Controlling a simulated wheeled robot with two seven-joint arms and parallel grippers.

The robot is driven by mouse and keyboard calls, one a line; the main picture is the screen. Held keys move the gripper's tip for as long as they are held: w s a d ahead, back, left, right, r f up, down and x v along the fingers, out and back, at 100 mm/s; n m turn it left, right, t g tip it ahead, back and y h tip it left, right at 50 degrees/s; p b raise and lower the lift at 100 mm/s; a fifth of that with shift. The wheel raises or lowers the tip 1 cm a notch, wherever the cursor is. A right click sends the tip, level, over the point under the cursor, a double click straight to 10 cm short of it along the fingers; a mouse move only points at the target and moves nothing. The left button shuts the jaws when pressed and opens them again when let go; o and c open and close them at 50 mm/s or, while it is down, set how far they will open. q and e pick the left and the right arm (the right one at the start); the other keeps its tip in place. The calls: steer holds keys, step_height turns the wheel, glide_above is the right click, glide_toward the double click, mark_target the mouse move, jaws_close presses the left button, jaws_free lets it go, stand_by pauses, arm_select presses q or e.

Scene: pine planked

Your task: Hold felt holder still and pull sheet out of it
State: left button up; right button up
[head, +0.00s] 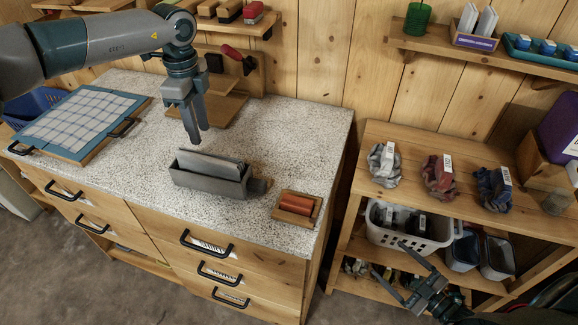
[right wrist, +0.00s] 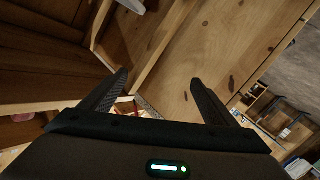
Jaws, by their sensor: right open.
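A grey felt holder (head: 207,184) stands on the speckled worktop, long and box-shaped. My right gripper (head: 391,261) is open and empty at the lower right, in front of the shelf unit and far from the holder. Its spread fingers also show in the right wrist view (right wrist: 158,85).
A wooden tray with red-orange pieces (head: 297,205) lies right of the holder. A blue-framed checked board (head: 80,122) lies at the left. A white basket (head: 405,228) and tagged cloth bundles (head: 437,177) fill the shelf unit.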

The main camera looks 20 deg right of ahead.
steer(key=d+r+m+t+h, duration=0.15)
steer(key=d+r, duration=0.25)
steer(key=r, duration=0.4)
steer(key=d+r+m+t+h, duration=0.1)
steer(key=d+r+t, duration=0.1)
steer(key=d+r, duration=0.45)
steer(key=d+r+m+t+h, duration=0.1)
steer(key=d+r+t, duration=0.1)
steer(key=r, duration=0.7)
steer(key=w+a+r+n+g+y, duration=0.4)
steer(key=w+a+g, duration=0.1)
steer(key=w+a, duration=0.85)
steer(key=w+a+r+n+g+y, duration=0.4)
steer(key=w+a+y, duration=0.1)
steer(key=w+a, duration=0.85)
steer(key=s+a+f+m+g, duration=0.1)
steer(key=s+a+g, duration=0.4)
steer(key=a, duration=0.6)
steer(key=shift+s+a+f+m+y, duration=0.35)
steer(key=shift+s+f, duration=0.3)
steer(key=shift+s, duration=0.15)
